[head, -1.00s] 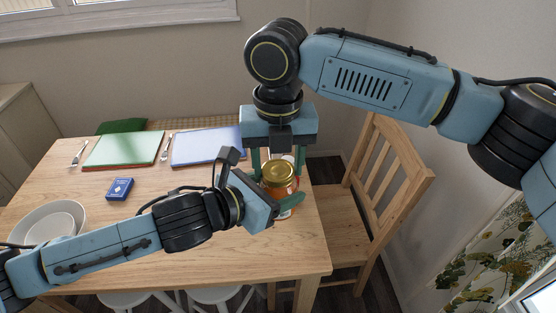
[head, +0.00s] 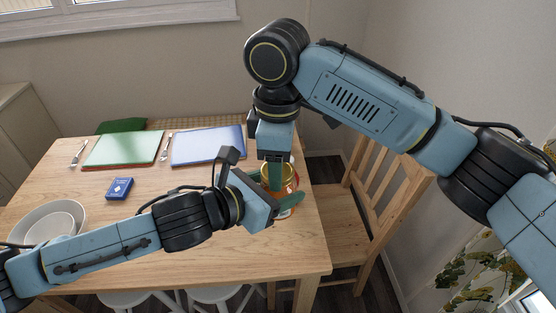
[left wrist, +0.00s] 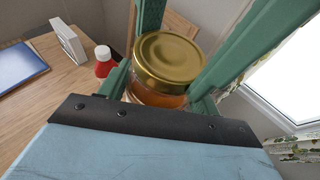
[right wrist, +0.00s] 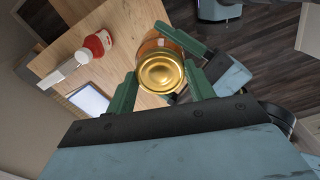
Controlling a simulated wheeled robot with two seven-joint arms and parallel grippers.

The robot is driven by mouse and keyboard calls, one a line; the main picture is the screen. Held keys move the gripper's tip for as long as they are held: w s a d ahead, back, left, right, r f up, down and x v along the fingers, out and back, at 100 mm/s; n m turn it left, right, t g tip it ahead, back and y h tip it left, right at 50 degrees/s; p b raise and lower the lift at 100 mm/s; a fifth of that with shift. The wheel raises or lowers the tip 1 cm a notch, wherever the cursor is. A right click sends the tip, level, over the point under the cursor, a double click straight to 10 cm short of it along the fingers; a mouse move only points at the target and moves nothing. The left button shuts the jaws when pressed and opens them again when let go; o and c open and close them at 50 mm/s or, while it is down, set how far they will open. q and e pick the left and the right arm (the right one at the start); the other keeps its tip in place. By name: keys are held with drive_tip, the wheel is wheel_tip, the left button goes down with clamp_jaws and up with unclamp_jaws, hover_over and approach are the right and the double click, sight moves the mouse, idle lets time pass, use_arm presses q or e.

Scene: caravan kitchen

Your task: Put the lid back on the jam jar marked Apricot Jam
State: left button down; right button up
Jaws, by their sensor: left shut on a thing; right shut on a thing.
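The jam jar (head: 292,183) with orange contents is at the table's right edge, partly hidden by my grippers; its label cannot be read. My left gripper (head: 278,193) is shut around the jar's body. The gold lid (left wrist: 168,58) sits level on top of the jar in the left wrist view; it also shows from above in the right wrist view (right wrist: 160,72). My right gripper (right wrist: 161,88) comes down from above and is shut on the lid, one green finger on each side. Whether the lid is fully tightened cannot be told.
Green (head: 124,148) and blue (head: 208,145) mats, a dark blue card box (head: 119,188) and white bowls (head: 40,216) lie on the table. A wooden chair (head: 375,190) stands at right.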

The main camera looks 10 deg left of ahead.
drive_tip(key=m, duration=0.9)
drive_tip(key=shift+m, duration=0.4)
drive_tip(key=m, duration=0.3)
drive_tip(key=shift+m, duration=0.3)
drive_tip(key=o, duration=1.1)
drive_tip(key=shift+c, duration=0.2)
drive_tip(key=shift+a, duration=0.1)
drive_tip(key=shift+r, duration=2.25)
drive_tip(key=shift+c, duration=0.3)
